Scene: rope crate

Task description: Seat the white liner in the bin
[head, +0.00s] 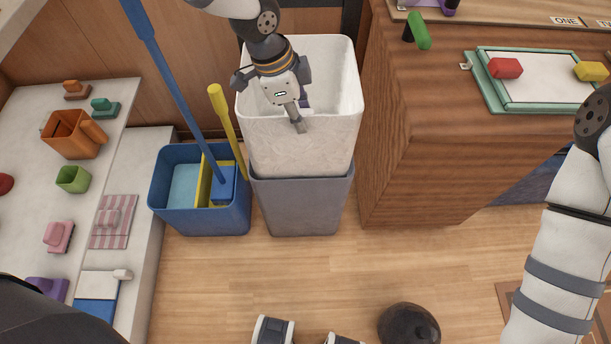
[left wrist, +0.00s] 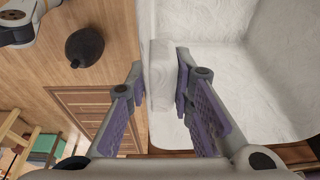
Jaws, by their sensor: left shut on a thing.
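The white liner (head: 299,150) is an open, tapered tub. It stands upright over the grey bin (head: 301,212), with its lower edge at the bin's rim. I cannot tell how far its bottom is inside the bin; most of the liner shows above the rim. My left gripper (head: 299,112) comes from above and is shut on the liner's near top edge. In the left wrist view, the liner's wall (left wrist: 161,75) lies between the two fingers of my left gripper (left wrist: 163,82). My right arm shows at the right, but its gripper is out of view.
A blue bucket (head: 222,221) with a blue mop and a yellow-handled tool stands just left of the bin. A wooden counter (head: 430,130) stands close on the right. A dark round object (head: 409,325) is on the floor. The floor in front of the bin is clear.

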